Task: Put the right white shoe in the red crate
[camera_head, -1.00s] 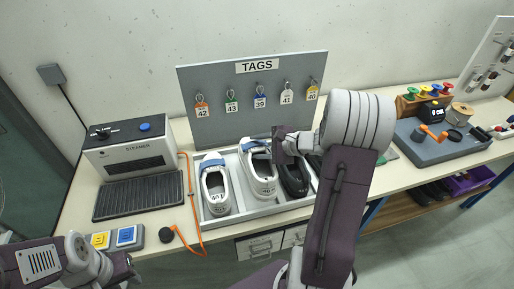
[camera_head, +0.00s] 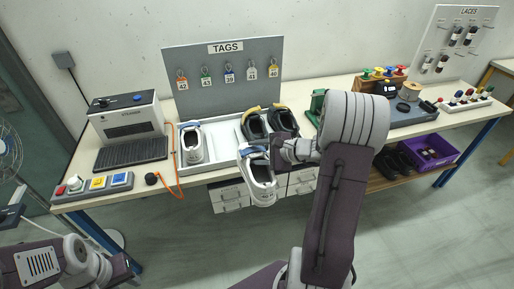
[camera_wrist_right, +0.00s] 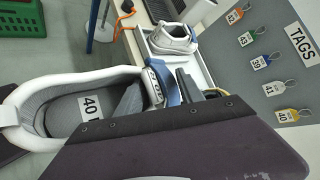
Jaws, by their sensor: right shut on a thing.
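My right gripper (camera_head: 280,154) is shut on a white shoe (camera_head: 262,191) with a blue strap at its top. The shoe hangs toe-down in front of the shoe tray's front edge, above the drawers. In the right wrist view the white shoe (camera_wrist_right: 38,82) lies beside the gripper, and a 40 label shows inside it. The other white shoe (camera_head: 192,153) stands in the left of the tray, and also shows in the right wrist view (camera_wrist_right: 172,44). My left arm is at the lower left, its fingertips not visible. No red crate is in view.
Two black shoes (camera_head: 254,128) stand in the grey tray (camera_head: 222,170). A steamer (camera_head: 127,118) and coloured buttons (camera_head: 97,184) are on the left. A purple crate (camera_head: 432,150) sits on the shelf at right. A green crate (camera_wrist_right: 22,20) is on the floor in the right wrist view.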

